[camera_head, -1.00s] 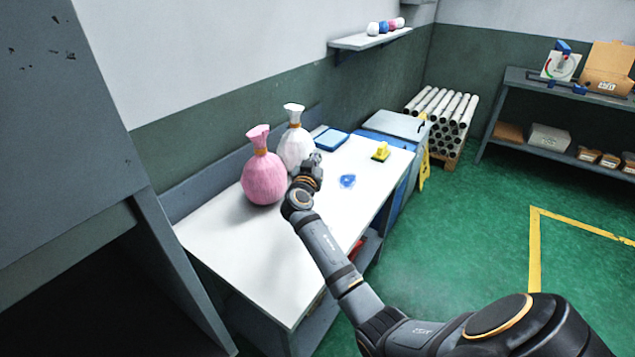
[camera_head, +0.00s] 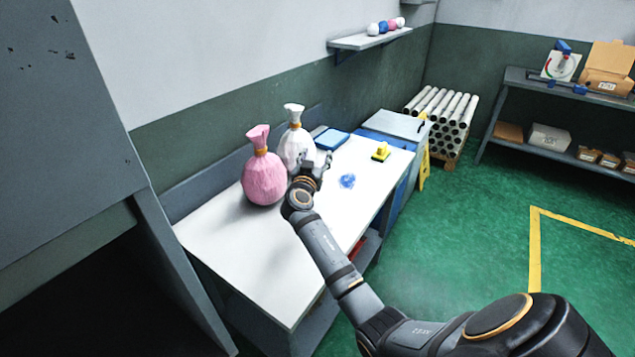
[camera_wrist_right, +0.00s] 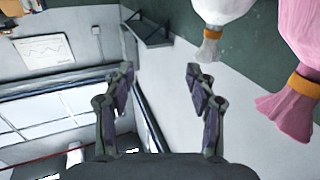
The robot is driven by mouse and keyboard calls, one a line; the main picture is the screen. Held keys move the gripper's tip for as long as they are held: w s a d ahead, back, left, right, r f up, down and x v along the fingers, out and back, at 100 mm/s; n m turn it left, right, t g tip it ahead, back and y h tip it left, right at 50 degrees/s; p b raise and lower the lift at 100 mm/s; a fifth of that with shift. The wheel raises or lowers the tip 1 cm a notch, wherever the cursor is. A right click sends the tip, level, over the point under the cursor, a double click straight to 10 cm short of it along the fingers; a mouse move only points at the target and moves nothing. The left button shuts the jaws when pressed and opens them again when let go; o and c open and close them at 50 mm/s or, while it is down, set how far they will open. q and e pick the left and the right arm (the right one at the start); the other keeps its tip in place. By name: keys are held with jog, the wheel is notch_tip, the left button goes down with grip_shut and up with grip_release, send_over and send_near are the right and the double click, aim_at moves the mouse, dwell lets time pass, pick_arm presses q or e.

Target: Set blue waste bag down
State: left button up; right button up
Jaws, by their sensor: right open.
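A small blue crumpled patch (camera_head: 347,181) lies on the white tabletop (camera_head: 250,250); I cannot tell whether it is the blue waste bag. No tied blue bag shows. My right gripper (camera_head: 318,160) is over the table, beside the white bag and left of the blue patch. In the right wrist view its two fingers (camera_wrist_right: 160,88) are wide apart with nothing between them. My left gripper is not in view.
A pink tied bag (camera_head: 264,178) and a white tied bag (camera_head: 293,148) stand at the table's back. A blue tray (camera_head: 331,139) and a yellow object (camera_head: 381,152) lie farther along. The table's near part is clear. A wall shelf (camera_head: 370,40) holds small balls.

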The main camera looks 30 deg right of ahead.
jog(key=b+v, duration=0.3)
jog(key=v, duration=0.7)
jog(key=shift+s, duration=0.2)
jog(key=shift+c, duration=1.1)
